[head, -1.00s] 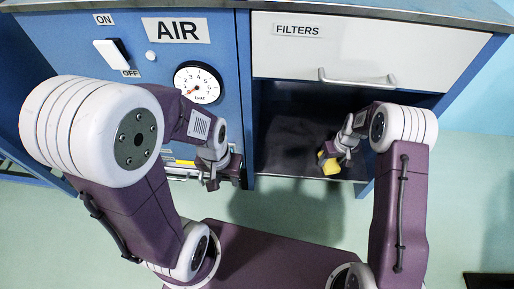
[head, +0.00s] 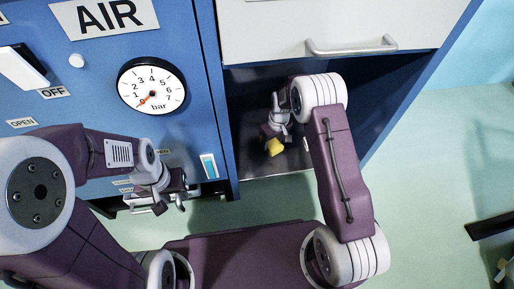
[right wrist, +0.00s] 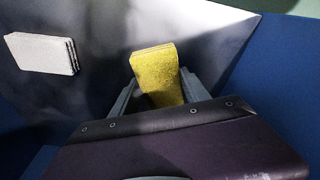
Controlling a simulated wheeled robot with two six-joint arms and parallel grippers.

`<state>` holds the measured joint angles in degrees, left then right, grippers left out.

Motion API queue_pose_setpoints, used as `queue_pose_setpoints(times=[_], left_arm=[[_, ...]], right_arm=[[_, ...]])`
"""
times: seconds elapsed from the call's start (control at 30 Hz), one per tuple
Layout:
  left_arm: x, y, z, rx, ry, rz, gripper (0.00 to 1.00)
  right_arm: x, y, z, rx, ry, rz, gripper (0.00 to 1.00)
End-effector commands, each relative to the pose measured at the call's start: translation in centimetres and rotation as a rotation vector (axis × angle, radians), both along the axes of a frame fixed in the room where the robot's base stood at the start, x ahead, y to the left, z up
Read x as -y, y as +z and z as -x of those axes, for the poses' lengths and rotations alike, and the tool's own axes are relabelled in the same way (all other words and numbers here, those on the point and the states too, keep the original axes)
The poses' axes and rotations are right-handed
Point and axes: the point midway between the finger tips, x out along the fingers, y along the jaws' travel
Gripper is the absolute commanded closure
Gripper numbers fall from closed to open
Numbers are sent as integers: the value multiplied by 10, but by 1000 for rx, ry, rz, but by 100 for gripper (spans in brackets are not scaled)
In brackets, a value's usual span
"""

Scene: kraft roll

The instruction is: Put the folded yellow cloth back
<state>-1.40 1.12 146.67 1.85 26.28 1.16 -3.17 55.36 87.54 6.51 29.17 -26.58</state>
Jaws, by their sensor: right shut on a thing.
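The folded yellow cloth (head: 274,147) is in my right gripper (head: 273,139), inside the open dark compartment below the white drawer. In the right wrist view the yellow cloth (right wrist: 153,68) stands out from between the two grey fingers, which are shut on it. Its lower part is hidden by the gripper. I cannot tell whether it touches the compartment floor. My left gripper (head: 169,204) is at the blue panel's lower edge, its fingers apart and empty.
A pale folded piece (right wrist: 40,53) lies to the left of the yellow cloth in the right wrist view. The white drawer (head: 350,22) with its bar handle is above the compartment. The gauge (head: 151,86) and white switch (head: 22,66) are on the blue panel.

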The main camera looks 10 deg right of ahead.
Motion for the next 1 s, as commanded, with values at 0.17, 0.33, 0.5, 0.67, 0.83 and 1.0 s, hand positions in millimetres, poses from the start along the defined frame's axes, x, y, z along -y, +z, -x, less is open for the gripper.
queue_pose_setpoints(times=[0.17, 0.33, 0.5, 0.67, 0.83, 1.0], left_arm=[[0, -7, 0, 0, 0, 0, 64], [0, -41, 0, 0, 0, 0, 64], [0, -47, 0, 0, 0, 0, 64], [0, -45, 0, 0, 0, 0, 64], [0, -45, 0, 0, 0, 0, 64], [0, -45, 0, 0, 0, 0, 64]], right_arm=[[1, -6, 0, 1, 0, 0, 79], [5, -38, -1, 1, 2, 0, 79], [7, -41, -1, 2, 4, 1, 79], [7, -40, -1, 1, 4, 0, 79], [7, -43, -1, 0, 3, 0, 32], [7, -43, -1, 0, 3, 0, 24]])
